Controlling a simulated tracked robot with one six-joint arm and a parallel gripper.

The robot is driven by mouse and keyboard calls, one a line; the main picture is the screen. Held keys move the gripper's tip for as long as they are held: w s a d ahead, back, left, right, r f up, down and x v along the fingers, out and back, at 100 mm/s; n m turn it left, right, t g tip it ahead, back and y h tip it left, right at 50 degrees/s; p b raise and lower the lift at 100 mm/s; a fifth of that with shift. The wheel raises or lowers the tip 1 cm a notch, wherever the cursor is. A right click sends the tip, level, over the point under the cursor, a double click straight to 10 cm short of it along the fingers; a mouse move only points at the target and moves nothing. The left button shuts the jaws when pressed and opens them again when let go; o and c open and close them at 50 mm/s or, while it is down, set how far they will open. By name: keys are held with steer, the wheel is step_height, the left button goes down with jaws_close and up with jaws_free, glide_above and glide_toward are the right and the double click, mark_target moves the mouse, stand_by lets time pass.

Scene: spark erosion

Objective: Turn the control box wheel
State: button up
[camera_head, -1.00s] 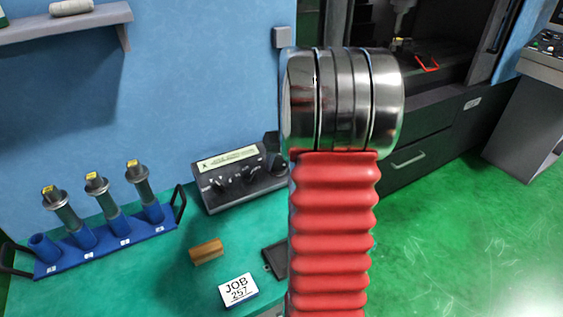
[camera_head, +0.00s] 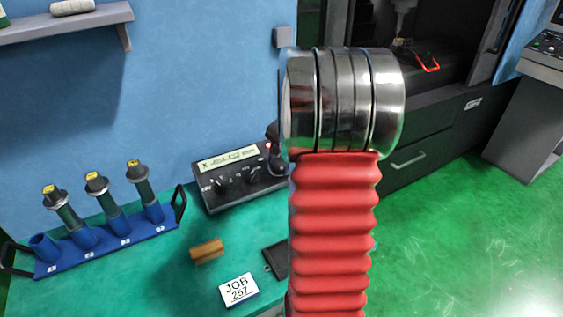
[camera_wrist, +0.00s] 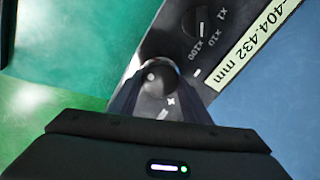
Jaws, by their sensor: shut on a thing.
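The grey control box (camera_head: 240,176) stands on the green bench against the blue wall, with a lit display strip and several dark knobs. In the wrist view the control box (camera_wrist: 222,45) shows its display, reading about -404.432 mm, and a knob marked x1, x10, x100. My gripper (camera_wrist: 158,90) is shut on the round wheel (camera_wrist: 154,78) at the end of the box, one dark finger on each side. In the head view my arm hides most of the wheel and fingers.
A blue rack (camera_head: 110,240) with several tool holders stands at the bench's left. A brass block (camera_head: 207,251), a JOB 257 card (camera_head: 238,290) and a dark flat object (camera_head: 275,259) lie in front of the box. A dark machine (camera_head: 440,125) stands right.

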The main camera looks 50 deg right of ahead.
steer(key=m, duration=0.4)
steer(key=shift+s+f+m, duration=0.15)
steer(key=shift+s+m, duration=0.05)
steer(key=shift+m, duration=2)
steer(key=shift+a+f, duration=0.1)
steer(key=o, duration=1)
steer(key=shift+o, duration=0.2)
steer(key=shift+r, duration=0.2)
steer(key=shift+r, duration=0.45)
steer(key=v, duration=1.2)
steer(key=shift+s+r, duration=0.2)
steer(key=shift+r, duration=0.15)
steer(key=shift+a, duration=0.1)
